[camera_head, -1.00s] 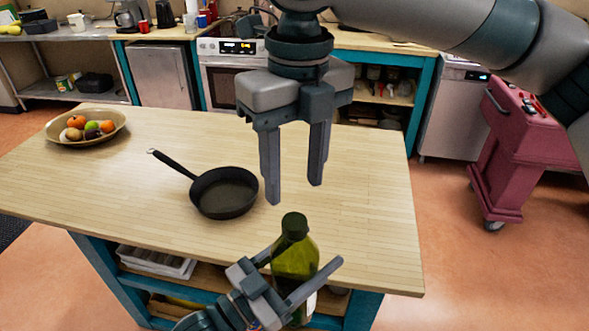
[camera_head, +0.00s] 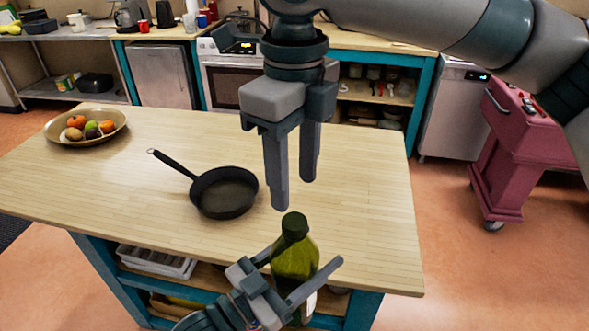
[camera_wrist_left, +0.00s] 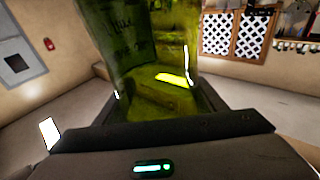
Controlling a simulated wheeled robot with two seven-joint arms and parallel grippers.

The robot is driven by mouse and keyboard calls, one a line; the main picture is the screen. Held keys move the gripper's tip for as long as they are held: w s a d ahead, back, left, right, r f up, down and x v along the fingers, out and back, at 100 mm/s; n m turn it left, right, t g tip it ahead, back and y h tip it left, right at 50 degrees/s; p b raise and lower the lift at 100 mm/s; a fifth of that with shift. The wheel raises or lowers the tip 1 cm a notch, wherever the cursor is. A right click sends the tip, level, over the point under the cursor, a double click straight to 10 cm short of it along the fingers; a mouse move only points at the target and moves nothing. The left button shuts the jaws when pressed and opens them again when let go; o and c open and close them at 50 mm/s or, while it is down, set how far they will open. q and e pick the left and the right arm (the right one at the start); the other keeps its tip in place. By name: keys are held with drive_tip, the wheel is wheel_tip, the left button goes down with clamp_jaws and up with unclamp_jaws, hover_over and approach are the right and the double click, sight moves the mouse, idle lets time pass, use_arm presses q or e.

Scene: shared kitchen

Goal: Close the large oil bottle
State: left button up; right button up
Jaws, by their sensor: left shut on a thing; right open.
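The large oil bottle (camera_head: 296,260) is green and stands upright in front of the near edge of the wooden table. A dark cap (camera_head: 294,226) sits on its neck; I cannot tell how tightly. My left gripper (camera_head: 302,262) is shut on the bottle's body, one finger on each side. The green bottle also fills the middle of the left wrist view (camera_wrist_left: 150,55), between the fingers. My right gripper (camera_head: 294,194) is open and empty, fingers pointing down, just above the cap in the picture and apart from it.
A black frying pan (camera_head: 224,192) lies on the wooden table (camera_head: 350,200), left of the bottle. A fruit bowl (camera_head: 62,136) stands at the table's far left. The table's right part is clear. A red cart (camera_head: 510,160) stands on the floor to the right.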

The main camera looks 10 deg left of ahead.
sight(295, 221)
drive_tip(key=shift+f, duration=3.75)
